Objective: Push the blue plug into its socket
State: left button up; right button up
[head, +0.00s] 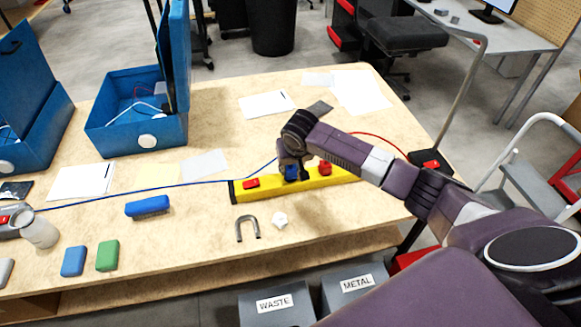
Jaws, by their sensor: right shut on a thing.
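The yellow socket bar (270,190) lies on the wooden table, with a red piece near its left end (251,184) and a red plug (325,168) further right. My right gripper (292,161) reaches in from the right and is shut on the blue plug (291,174), at the bar between the two red pieces. The gripper hides the plug's upper part. I cannot tell how deep the plug sits or whether it touches the socket. A blue cable (180,187) runs from the left of the table towards the plug. My left gripper is out of view.
Blue cases (135,138) stand at the back left. A blue block (147,206), a horseshoe magnet (247,228) and a white piece (280,220) lie in front. A red cable (383,139) runs behind my arm. Bins (276,305) stand below the table's front edge.

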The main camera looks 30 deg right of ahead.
jog(key=shift+p, duration=0.45)
jog(key=shift+f, duration=0.6)
dwell(0.4)
jog(key=o, duration=1.1)
jog(key=shift+o, duration=0.2)
jog(key=v, duration=1.2)
jog(key=shift+f, duration=0.1)
